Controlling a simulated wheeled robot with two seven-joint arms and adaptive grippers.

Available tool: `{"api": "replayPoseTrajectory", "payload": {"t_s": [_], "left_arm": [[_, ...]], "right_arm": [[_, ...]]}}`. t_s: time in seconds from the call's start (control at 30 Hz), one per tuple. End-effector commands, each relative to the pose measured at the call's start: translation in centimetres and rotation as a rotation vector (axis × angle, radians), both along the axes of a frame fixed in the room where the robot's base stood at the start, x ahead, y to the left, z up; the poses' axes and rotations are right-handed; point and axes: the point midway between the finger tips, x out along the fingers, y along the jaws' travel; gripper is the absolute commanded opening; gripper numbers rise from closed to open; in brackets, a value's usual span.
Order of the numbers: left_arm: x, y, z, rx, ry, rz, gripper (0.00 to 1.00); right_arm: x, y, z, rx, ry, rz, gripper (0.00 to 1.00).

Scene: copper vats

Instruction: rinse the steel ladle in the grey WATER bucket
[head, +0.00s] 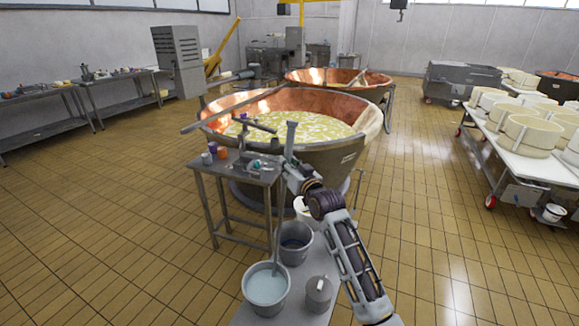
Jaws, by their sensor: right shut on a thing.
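My right gripper (290,179) is shut on a long grey steel handle, which looks like the steel ladle (277,238). The handle stands nearly upright, with its top end above the gripper. Its lower end reaches down to the grey bucket (249,294) at the front, which holds pale bluish liquid. The ladle's bowl cannot be made out; it seems to be in the liquid or hidden at the bucket's far side. No WATER label is readable. My left gripper is not in view.
Beside the front bucket are a darker bucket (296,258) and a small lidded grey can (318,296), on a low grey stand (322,262). A small side table (227,172) with cups stands behind, before the large copper vat (318,160).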

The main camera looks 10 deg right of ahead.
Motion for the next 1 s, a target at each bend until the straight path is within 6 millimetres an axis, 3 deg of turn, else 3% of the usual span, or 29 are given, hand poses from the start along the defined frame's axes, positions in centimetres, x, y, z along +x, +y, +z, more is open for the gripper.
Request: {"api": "replayPoseTrajectory", "payload": {"t_s": [0.4, 1.0], "left_arm": [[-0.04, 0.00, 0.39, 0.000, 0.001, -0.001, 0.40], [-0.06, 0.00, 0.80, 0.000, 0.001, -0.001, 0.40]], "right_arm": [[0.84, 1.10, 0.21, 0.001, -0.003, 0.000, 0.00], [0.35, 0.39, 0.13, -0.001, -0.002, -0.001, 0.00]]}}
